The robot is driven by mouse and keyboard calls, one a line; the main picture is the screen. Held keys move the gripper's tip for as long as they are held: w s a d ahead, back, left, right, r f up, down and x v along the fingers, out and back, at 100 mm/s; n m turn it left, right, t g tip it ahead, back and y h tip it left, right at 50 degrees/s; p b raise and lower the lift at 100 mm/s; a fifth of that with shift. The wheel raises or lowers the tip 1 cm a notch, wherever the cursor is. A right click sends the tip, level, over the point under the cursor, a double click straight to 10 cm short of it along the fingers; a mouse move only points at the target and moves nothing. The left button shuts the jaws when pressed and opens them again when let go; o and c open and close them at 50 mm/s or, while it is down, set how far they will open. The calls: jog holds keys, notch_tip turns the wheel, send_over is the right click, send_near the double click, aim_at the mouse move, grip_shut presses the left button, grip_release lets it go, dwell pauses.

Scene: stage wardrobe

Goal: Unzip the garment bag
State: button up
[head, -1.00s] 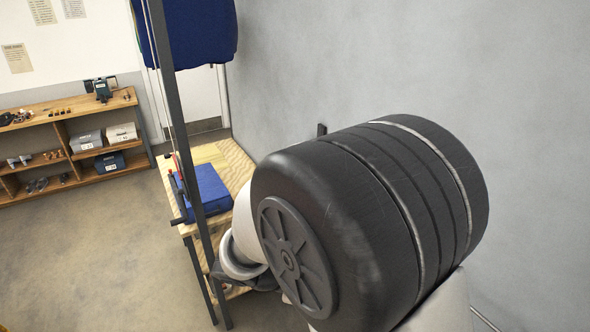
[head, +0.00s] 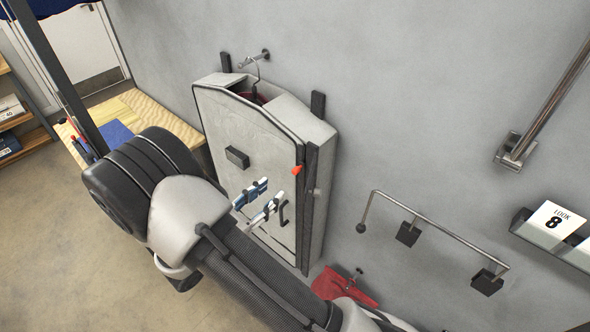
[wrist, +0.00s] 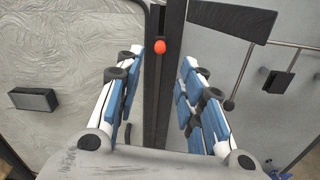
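The pale grey garment bag (head: 222,125) hangs upright on a hanger against the grey wall. A dark strip (head: 307,215) runs down its right front edge, with a small orange-red pull (head: 296,169) near the upper part. In the wrist view the pull (wrist: 160,47) shows ahead, between the lines of the two fingers. My gripper (head: 262,201) is in front of the bag, below and left of the pull. Its blue-padded fingers are wide apart in the wrist view (wrist: 160,85), with nothing between them. The bag looks closed along the strip.
A dark block handle (head: 237,157) sits on the bag's front. A bent metal rail (head: 430,230) and a shelf with a card "LOOK 8" (head: 553,225) are on the wall at right. A red cloth item (head: 343,286) hangs low. A wooden table (head: 140,115) stands at left; the floor is open there.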

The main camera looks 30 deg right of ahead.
aim_at(295, 169)
jog(key=p+x, duration=0.1)
jog(key=x, duration=1)
jog(key=shift+d, duration=0.1)
jog(key=shift+c, duration=0.3)
grip_shut()
